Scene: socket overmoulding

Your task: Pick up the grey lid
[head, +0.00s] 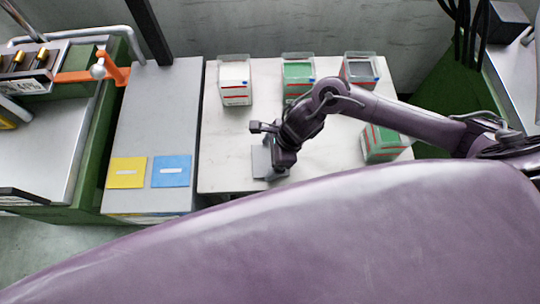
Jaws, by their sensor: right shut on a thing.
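The grey lid (260,163) shows as a flat grey piece at the front of the white table, beneath my right gripper. My right gripper (270,151) comes in from the right, points down and is shut on the grey lid. The gripper covers part of the lid, and I cannot tell whether the lid touches the table. My left gripper is not in view.
Boxes with white (235,84), green (298,72) and grey (360,68) tops line the back of the white table (222,150). Another green-topped box (383,143) stands at right. Yellow (126,173) and blue (171,171) sheets lie on the left grey surface.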

